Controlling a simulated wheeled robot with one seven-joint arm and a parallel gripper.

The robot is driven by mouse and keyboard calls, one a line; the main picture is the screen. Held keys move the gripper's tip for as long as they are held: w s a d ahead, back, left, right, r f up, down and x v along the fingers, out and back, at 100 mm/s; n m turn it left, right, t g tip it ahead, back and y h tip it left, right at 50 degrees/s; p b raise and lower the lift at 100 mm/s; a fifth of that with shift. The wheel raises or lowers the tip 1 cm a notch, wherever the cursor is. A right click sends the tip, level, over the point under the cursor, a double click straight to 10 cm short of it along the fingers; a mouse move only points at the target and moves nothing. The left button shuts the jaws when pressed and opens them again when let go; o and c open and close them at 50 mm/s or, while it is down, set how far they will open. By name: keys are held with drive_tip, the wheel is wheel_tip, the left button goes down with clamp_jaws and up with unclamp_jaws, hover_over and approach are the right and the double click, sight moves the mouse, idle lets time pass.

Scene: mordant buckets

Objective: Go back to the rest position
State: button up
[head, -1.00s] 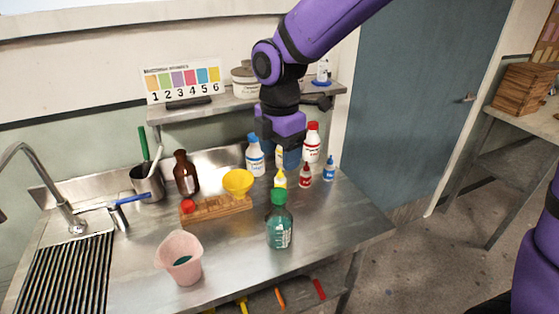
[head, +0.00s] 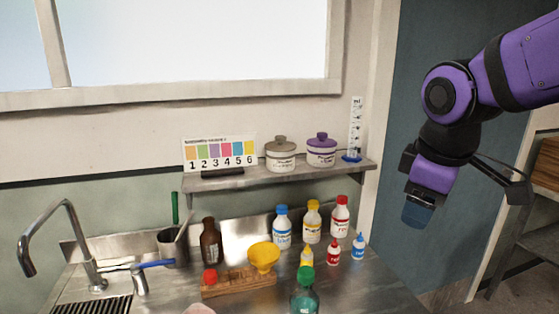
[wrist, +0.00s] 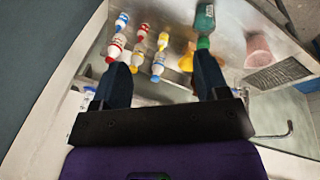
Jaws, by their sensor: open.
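My gripper (head: 418,216) is at the right in the head view, in front of the blue-grey door and to the right of the counter and its bottles. It points down and holds nothing. In the wrist view my gripper (wrist: 163,72) shows two dark fingers spread apart, with bottles on the counter seen beyond and between them. The steel counter (head: 365,288) lies below and to the left of it.
A shelf (head: 280,176) holds two lidded jars and a measuring cylinder (head: 355,128). On the counter stand several bottles, a yellow funnel (head: 264,256), a brown bottle (head: 210,242) and a green-capped bottle (head: 304,294). A tap (head: 70,235) is at the left.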

drive_tip(key=s+d+r+m+t, duration=0.2)
drive_tip(key=s+d+m, duration=0.6)
drive_tip(key=s+m, duration=0.2)
drive_tip(key=shift+s, duration=0.1)
idle(0.5)
